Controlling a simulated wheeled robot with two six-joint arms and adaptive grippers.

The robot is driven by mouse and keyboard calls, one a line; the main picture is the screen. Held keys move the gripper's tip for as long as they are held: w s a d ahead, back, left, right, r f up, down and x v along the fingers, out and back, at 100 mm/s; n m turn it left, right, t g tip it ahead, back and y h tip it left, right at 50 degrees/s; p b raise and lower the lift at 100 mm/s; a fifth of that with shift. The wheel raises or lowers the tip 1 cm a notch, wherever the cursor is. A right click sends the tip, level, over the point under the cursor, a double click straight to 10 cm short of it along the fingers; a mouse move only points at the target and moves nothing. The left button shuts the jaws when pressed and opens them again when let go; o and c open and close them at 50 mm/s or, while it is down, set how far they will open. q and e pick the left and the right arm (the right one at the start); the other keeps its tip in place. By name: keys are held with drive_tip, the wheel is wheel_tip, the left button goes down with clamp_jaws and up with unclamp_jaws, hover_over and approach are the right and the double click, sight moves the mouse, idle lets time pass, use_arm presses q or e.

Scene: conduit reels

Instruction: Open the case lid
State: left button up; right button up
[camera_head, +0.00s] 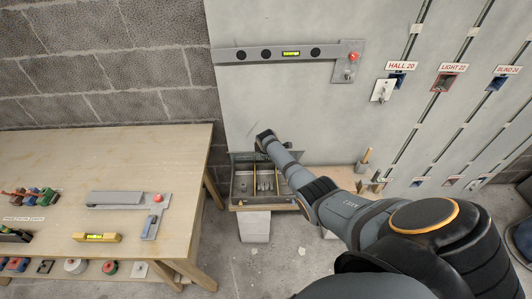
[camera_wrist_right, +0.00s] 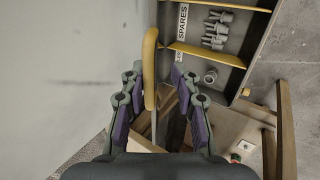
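The grey case (camera_head: 234,188) stands on a low support against the wall panel in the head view. Its divided inside shows, with grey fittings in it, so the lid is raised. Part of the lid (camera_head: 240,156) shows upright at the back edge, partly hidden by my right arm. In the wrist view a yellow handle (camera_wrist_right: 150,68) stands between the fingers of my right gripper (camera_wrist_right: 156,80), closer to the left finger. The fingers are apart, with a gap to the right of the handle. My left gripper is in neither view.
A wooden bench (camera_head: 150,150) with tools and a yellow level (camera_head: 97,238) stands at left. Labelled switch boxes (camera_head: 448,82) line the panel at right. Bare floor lies between bench and case.

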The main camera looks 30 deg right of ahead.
drive_tip(key=v, duration=1.2)
drive_tip(key=shift+c, duration=0.4)
